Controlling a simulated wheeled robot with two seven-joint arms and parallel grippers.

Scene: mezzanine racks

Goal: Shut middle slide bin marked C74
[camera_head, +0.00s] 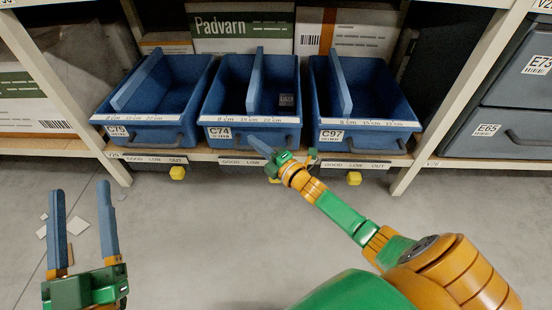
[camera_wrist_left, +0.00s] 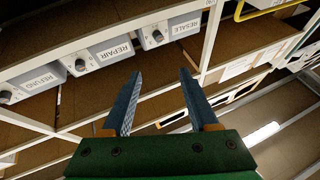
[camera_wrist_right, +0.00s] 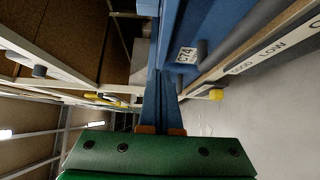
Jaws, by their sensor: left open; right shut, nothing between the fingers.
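The blue bin marked C74 (camera_head: 248,130) is the middle of three slide bins on the low shelf in the head view. Its front stands at the shelf's front edge, with a handle below the rim and a divider inside. My right gripper (camera_head: 259,145) is shut and empty at the bin's front, close to the handle. In the right wrist view its fingers (camera_wrist_right: 163,88) lie beside the C74 front (camera_wrist_right: 186,54); I cannot tell whether they touch. My left gripper (camera_head: 82,190) is open and empty above the floor at lower left, away from the bins.
Blue bins C75 (camera_head: 140,135) and C97 (camera_head: 365,137) flank it, each with a handle. A rack post (camera_head: 448,105) and grey bin E65 (camera_head: 512,128) stand at the right. Yellow knobs (camera_head: 177,173) hang below the shelf edge. The floor in front is mostly clear.

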